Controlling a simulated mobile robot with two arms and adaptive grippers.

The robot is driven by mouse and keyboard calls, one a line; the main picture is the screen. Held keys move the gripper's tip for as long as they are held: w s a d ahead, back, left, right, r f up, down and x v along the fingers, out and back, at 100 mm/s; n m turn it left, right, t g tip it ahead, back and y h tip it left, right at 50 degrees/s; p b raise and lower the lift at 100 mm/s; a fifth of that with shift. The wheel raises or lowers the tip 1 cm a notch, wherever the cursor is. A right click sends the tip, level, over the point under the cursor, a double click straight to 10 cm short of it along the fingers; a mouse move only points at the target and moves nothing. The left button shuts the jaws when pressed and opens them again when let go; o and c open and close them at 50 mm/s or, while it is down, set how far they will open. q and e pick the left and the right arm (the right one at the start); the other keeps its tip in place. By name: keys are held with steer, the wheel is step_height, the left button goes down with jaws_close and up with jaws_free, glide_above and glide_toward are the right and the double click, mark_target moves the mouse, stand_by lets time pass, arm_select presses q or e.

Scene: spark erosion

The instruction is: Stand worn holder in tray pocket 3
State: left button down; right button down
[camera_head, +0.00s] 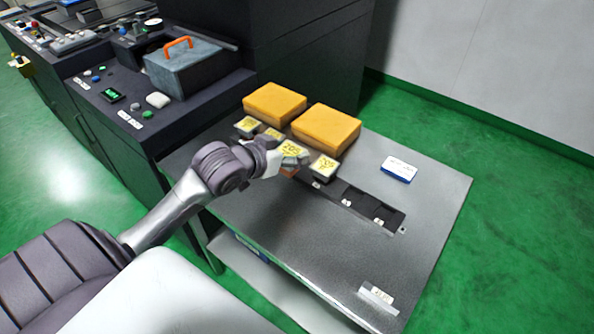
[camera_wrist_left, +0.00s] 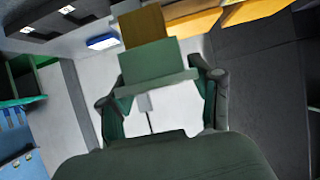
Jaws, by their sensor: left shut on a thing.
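My left gripper (camera_head: 277,158) is shut on a grey holder (camera_head: 293,151) with a yellow label on top, at the tray on the table. Brown material shows just below the holder. In the left wrist view the fingers (camera_wrist_left: 160,98) close on both sides of the grey-green holder (camera_wrist_left: 155,62), and a brown block juts out beyond it. The dark tray (camera_head: 362,204) has two empty pockets at its right end. Another labelled holder (camera_head: 324,167) stands just right of the held one. Pocket numbers are too small to read surely. My right gripper is not in view.
More labelled holders (camera_head: 246,125) are at the row's left end. Two yellow blocks (camera_head: 274,103) (camera_head: 326,128) stand behind the row. A blue-white box (camera_head: 398,169) lies at the right.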

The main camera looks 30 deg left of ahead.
arm_select(q)
steer(key=shift+w+a+f+p, duration=0.1)
steer(key=shift+w+a+f, duration=0.75)
steer(key=shift+w+f, duration=0.95)
steer(key=shift+w+a+f+p, duration=0.15)
steer(key=shift+w+a+f, duration=0.7)
steer(key=shift+w+f, duration=0.9)
steer(key=shift+w+a+f+p, duration=0.1)
steer(key=shift+w+a+f, duration=0.75)
steer(key=shift+w+f, duration=0.95)
steer(key=shift+w+r, duration=0.15)
steer(key=shift+c, duration=1.1)
jaws_free()
steer(key=v, duration=1.2)
